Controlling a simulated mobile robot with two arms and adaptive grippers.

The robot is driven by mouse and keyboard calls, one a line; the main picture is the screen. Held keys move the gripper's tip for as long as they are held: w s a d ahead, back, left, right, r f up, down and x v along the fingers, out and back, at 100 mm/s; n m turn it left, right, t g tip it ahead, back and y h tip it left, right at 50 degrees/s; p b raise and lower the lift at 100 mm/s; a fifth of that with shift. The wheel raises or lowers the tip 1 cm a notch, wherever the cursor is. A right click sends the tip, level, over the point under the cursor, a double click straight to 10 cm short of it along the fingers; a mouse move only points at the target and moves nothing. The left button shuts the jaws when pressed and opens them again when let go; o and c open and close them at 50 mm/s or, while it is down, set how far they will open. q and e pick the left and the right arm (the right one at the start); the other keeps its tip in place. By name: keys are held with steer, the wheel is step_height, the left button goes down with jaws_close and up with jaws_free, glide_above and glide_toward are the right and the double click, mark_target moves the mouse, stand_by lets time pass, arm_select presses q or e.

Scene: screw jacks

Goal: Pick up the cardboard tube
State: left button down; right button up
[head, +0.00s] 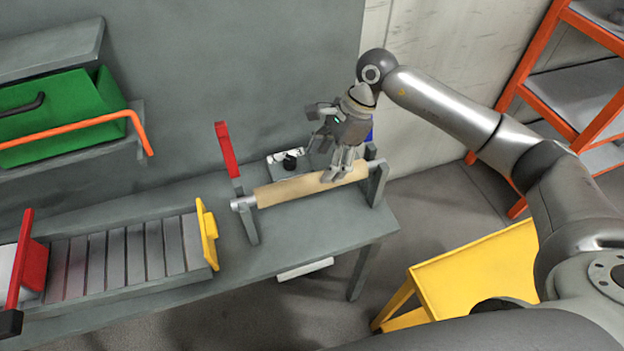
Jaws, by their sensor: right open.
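The cardboard tube (300,186) is a tan cylinder lying level on a grey rod, between two grey upright supports on the grey workbench. A bare metal end of the rod shows at the tube's left. My right gripper (335,176) is at the right part of the tube, pointing down. Its fingers overlap the tube in the picture and are open. I cannot tell whether they touch it. My left gripper is not in view.
A red lever (227,150) stands upright left of the tube. A small device with a black knob (290,160) sits behind it. A roller conveyor (125,252) with a yellow end stop (208,234) is at the left. A yellow table (480,265) and orange shelving (540,55) are at the right.

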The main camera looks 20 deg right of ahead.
mark_target(315, 176)
steer(key=shift+a+f, duration=0.3)
steer(key=shift+f, duration=0.3)
steer(key=shift+a+f+p, duration=0.25)
steer(key=shift+f+p, duration=0.05)
steer(key=shift+p, duration=0.2)
steer(key=p+x, duration=0.1)
steer(key=x, duration=0.2)
steer(key=shift+w+a+f, duration=0.15)
steer(key=shift+a+f, duration=0.05)
steer(key=shift+f, duration=0.05)
steer(key=shift+a+f+p, duration=0.1)
steer(key=shift+f+p, duration=0.2)
steer(key=shift+f, duration=0.15)
steer(key=shift+w+r, duration=0.1)
steer(key=c, duration=1.5)
